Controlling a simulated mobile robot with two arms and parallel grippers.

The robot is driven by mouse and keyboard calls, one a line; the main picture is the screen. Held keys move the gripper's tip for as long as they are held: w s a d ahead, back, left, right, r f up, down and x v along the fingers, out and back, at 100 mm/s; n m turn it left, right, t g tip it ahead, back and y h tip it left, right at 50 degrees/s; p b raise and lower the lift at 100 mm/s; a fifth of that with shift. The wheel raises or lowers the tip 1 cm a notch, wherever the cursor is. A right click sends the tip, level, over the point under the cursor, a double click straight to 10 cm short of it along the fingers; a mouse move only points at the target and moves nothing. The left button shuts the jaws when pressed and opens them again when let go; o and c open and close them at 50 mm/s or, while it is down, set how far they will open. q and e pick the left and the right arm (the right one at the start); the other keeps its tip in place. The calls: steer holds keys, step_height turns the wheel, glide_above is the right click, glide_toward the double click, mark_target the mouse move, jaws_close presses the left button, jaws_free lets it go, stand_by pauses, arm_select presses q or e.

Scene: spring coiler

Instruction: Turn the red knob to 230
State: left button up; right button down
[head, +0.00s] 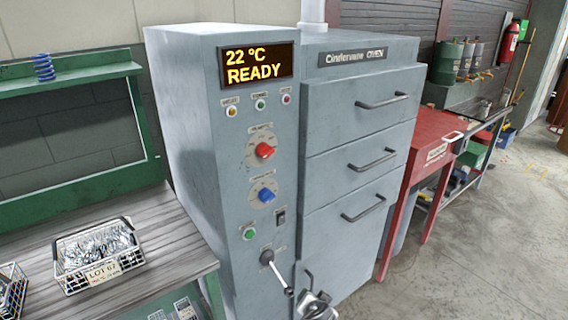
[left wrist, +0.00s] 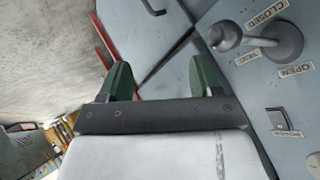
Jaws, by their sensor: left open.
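The red knob (head: 264,150) sits on a round dial on the narrow front panel of the grey oven (head: 357,130), below the display. Its scale figures are too small to read. The display (head: 256,64) shows 22 °C and READY. My left gripper (left wrist: 160,78) is open in the left wrist view, with two green fingers apart and nothing between them. It is near the lower part of the oven front, beside the vent lever (left wrist: 230,38). The red knob is outside the left wrist view. My right gripper is not in view.
A blue knob (head: 266,195) sits below the red one, with a green button (head: 249,234) and the lever (head: 278,272) lower down. Three drawer handles project at right. A bench with a wire basket (head: 98,254) stands at left, a red table (head: 425,143) at right.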

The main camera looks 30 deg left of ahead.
arm_select(q)
steer(key=w+a+r+n+t+y+b, duration=0.1)
steer(key=w+r+n+y+b, duration=0.2)
steer(key=r, duration=0.7)
steer(key=w+a+r+n+t+y+b, duration=0.1)
steer(key=w+r+n+y+b, duration=0.1)
steer(key=w+r, duration=0.5)
steer(key=s+a+r+n+y+b, duration=0.1)
steer(key=s+r+n+y, duration=0.1)
steer(key=r, duration=0.5)
steer(key=s+a+r+n+y+b, duration=0.1)
steer(key=s+r+n+y, duration=0.15)
steer(key=r, duration=0.35)
steer(key=n+g+y+b, duration=0.2)
steer(key=n+g, duration=0.2)
steer(key=n, duration=0.3)
glide_toward(270, 154)
steer(key=shift+n+g, duration=0.3)
steer(key=shift+n, duration=0.05)
steer(key=p+x, duration=0.2)
steer(key=x, duration=0.7)
steer(key=shift+w+r, duration=0.1)
steer(key=shift+w, duration=0.05)
steer(key=shift+w+a, duration=0.2)
steer(key=shift+a, duration=0.3)
